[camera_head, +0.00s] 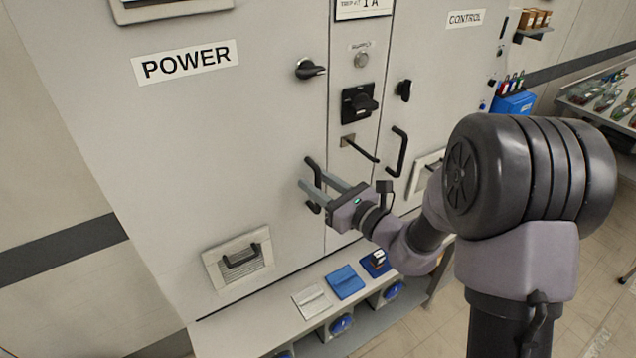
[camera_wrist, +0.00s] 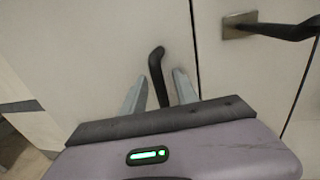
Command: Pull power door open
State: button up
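The POWER door (camera_head: 200,130) is a large light grey cabinet panel at left in the head view, and it looks flush with the cabinet front. Its black bar handle (camera_head: 312,165) is near the door's right edge; it also shows in the wrist view (camera_wrist: 157,68). My gripper (camera_head: 313,181) is at this handle. In the wrist view its two grey fingers (camera_wrist: 160,76) are apart, one on each side of the handle. A visible gap lies between the handle and each finger, so I see no grip on it. The handle's lower part is partly hidden by my gripper.
A black rotary knob (camera_head: 310,69) is above the handle. A lever (camera_head: 360,148) sticks out of the middle panel, close to my gripper. The CONTROL door's handle (camera_head: 398,152) is to the right. A ledge (camera_head: 270,318) with blue and white items juts out below.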

grip_shut()
dwell(1.4)
